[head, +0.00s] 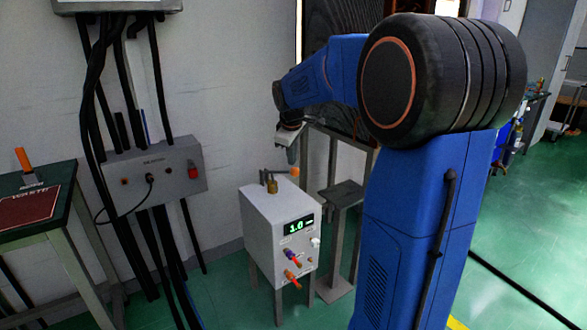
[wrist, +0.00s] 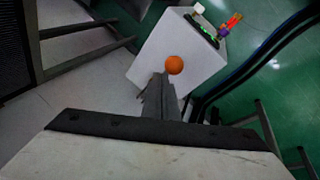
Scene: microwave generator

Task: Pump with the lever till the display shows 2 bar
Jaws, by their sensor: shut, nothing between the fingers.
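A white box unit (head: 261,222) stands on legs in the middle of the head view. Its lit display (head: 298,225) reads about 1.0 in green. On its top is a brass fitting (head: 271,185) with a lever ending in an orange ball knob (head: 295,171). My gripper (head: 291,154) points down just above the knob. In the wrist view the orange knob (wrist: 174,65) sits just beyond the fingertips of my gripper (wrist: 162,78), which are closed together with nothing between them. I cannot tell whether they touch the knob.
Coloured knobs (head: 291,275) sit on the unit's front. A grey stand (head: 340,195) is right behind it. A wall control box (head: 155,177) with cables and a green-topped table (head: 40,205) are to the left. Green floor is open in front.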

